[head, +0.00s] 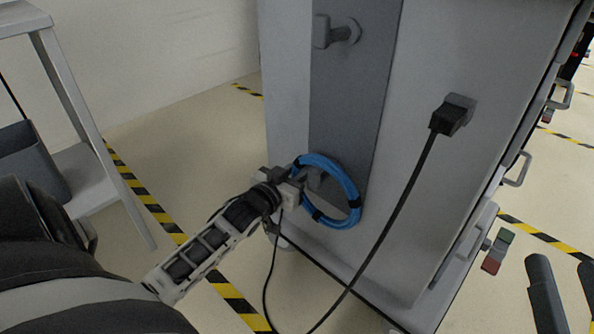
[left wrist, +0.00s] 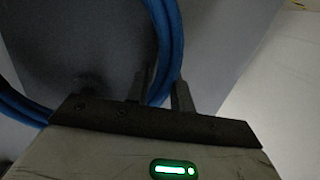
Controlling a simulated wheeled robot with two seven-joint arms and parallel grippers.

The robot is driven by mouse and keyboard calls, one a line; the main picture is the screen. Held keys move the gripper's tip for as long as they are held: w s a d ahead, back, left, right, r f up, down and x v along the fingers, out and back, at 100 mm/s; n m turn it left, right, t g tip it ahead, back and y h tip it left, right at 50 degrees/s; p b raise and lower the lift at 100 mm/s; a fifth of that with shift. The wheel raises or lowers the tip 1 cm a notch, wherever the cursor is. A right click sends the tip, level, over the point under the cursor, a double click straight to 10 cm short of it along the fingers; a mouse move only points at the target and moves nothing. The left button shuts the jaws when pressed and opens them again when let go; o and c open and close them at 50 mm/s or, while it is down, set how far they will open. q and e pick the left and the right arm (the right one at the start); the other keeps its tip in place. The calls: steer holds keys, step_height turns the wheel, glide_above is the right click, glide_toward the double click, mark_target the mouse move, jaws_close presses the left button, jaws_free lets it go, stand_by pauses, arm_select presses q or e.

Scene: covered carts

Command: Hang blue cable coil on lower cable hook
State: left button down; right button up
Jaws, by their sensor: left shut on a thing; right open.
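The blue cable coil (head: 342,178), with dark ties, is upright against the cart's dark grey panel in the head view. My left gripper (head: 300,176) is shut on the coil's left side. The left wrist view shows the blue strands (left wrist: 167,45) passing between the fingers of my left gripper (left wrist: 163,88). A small grey part (head: 316,180) shows inside the ring; I cannot tell whether it is the lower hook, or whether the coil rests on it. The upper hook (head: 345,32) is bare, higher on the panel. My right gripper (head: 563,262) is open and empty at lower right.
A black plug (head: 449,118) sits in the cart's side, and its cable hangs to the floor right of the coil. The cart (head: 405,190) has handles along its right edge. A grey shelf frame (head: 85,120) stands at left. Striped tape marks the open floor.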

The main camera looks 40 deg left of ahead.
arm_select(q)
steer(key=c, duration=1.1)
jaws_free()
steer(key=shift+c, duration=0.2)
steer(key=shift+d, duration=0.2)
steer(key=shift+s, duration=0.3)
steer(key=s+r+p, duration=0.1)
steer(key=s+p, duration=0.5)
steer(key=s, duration=0.9)
steer(key=shift+s+d+r, duration=0.15)
steer(key=shift+d+r, duration=0.2)
steer(key=shift+d, duration=0.1)
arm_select(e)
step_height(320, 180, down, 6)
steer(key=s+m+g+h, duration=0.2)
steer(key=g+h, duration=0.1)
steer(key=g, duration=0.1)
steer(key=shift+s+m, duration=0.2)
steer(key=shift+m, duration=0.1)
steer(key=shift+a, duration=0.1)
